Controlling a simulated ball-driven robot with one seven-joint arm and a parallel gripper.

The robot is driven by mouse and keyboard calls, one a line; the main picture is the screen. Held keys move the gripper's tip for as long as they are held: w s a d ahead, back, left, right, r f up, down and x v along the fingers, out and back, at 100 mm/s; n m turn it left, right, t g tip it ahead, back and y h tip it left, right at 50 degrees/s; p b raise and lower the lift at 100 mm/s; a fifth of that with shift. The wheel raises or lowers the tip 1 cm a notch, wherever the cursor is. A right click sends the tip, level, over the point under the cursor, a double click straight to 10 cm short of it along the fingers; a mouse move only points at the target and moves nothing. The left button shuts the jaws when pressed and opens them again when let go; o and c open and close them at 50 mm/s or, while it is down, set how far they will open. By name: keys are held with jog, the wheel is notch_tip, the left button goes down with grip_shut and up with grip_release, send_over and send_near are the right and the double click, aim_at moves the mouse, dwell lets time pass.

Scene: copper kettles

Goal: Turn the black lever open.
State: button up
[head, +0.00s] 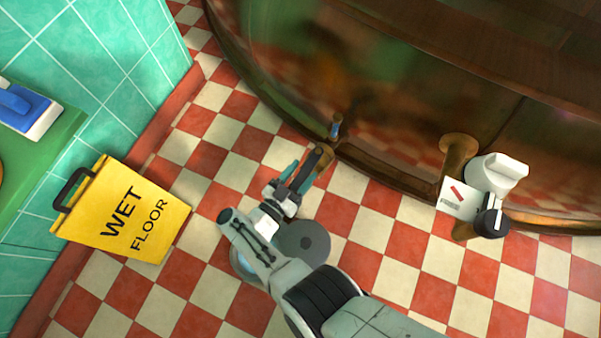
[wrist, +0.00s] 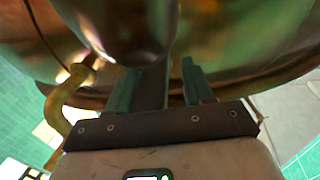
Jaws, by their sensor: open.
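My gripper (head: 300,175) reaches low toward the copper kettle wall in the head view. Its teal fingers (wrist: 160,85) are apart in the wrist view. A dark bar (wrist: 153,92) shows between them, close to the left finger; it looks like the black lever, though I cannot tell whether they touch. In the head view a dark bar with a brownish end (head: 318,160) lies at the fingertips, partly hidden by them. A glossy dark rounded form (wrist: 125,25) stands just beyond the fingers.
The kettle (head: 400,100) fills the upper right. At right, a brass pipe (head: 458,150) carries a white handle (head: 497,172), a black fitting (head: 490,222) and a card with a red mark (head: 457,199). A yellow wet-floor sign (head: 130,210) stands left. Checkered floor (head: 400,270) is clear between.

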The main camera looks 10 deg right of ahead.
jog(key=shift+w+a+r, duration=0.1)
jog(key=shift+a+r, duration=0.05)
jog(key=shift+r, duration=0.2)
jog(key=b+v, duration=0.1)
jog(key=v, duration=0.9)
jog(key=shift+s+a+f, duration=0.15)
jog(key=shift+s+f, duration=0.15)
jog(key=shift+s, duration=0.1)
